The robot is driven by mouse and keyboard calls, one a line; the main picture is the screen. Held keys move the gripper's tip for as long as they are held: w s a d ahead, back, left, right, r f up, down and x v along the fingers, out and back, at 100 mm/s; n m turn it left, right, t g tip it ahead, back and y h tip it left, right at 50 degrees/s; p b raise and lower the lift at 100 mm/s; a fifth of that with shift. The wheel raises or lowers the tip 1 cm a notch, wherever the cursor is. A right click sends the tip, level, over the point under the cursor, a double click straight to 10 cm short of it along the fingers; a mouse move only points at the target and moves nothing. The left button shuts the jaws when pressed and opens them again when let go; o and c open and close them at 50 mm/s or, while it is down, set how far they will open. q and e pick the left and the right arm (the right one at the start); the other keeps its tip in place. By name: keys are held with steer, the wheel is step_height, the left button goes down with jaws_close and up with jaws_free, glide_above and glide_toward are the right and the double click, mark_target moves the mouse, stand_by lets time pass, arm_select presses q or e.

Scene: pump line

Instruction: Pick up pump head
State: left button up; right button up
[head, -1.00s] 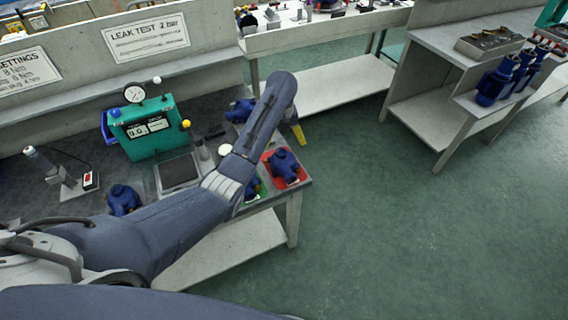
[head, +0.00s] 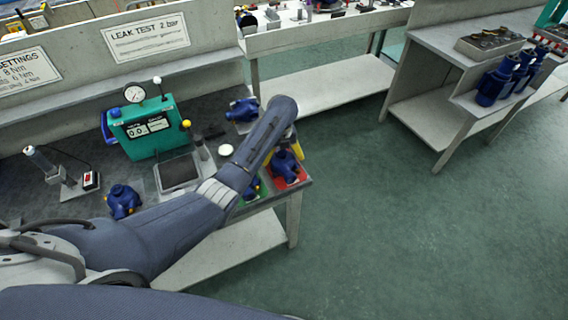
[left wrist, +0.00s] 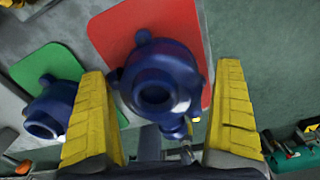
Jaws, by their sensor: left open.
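A blue pump head (head: 286,167) sits on a red mat (head: 301,180) at the bench's right end. In the left wrist view this pump head (left wrist: 158,82) lies between and beyond my fingers, its round opening facing the camera, on the red mat (left wrist: 112,32). A second blue pump head (left wrist: 50,110) is on a green mat (left wrist: 45,66) to the left; in the head view my arm partly hides it. My left gripper (left wrist: 163,75) is open and empty above the red mat; in the head view only some yellow finger shows. My right gripper is not in view.
Another blue pump head (head: 123,200) stands left on the bench, and one (head: 242,110) lies behind my arm. The green leak tester (head: 148,128) with its gauge stands at the back. Floor is clear right of the bench.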

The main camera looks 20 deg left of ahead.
arm_select(q)
steer(key=shift+f, duration=0.45)
steer(key=shift+r, duration=0.1)
steer(key=c, duration=1.3)
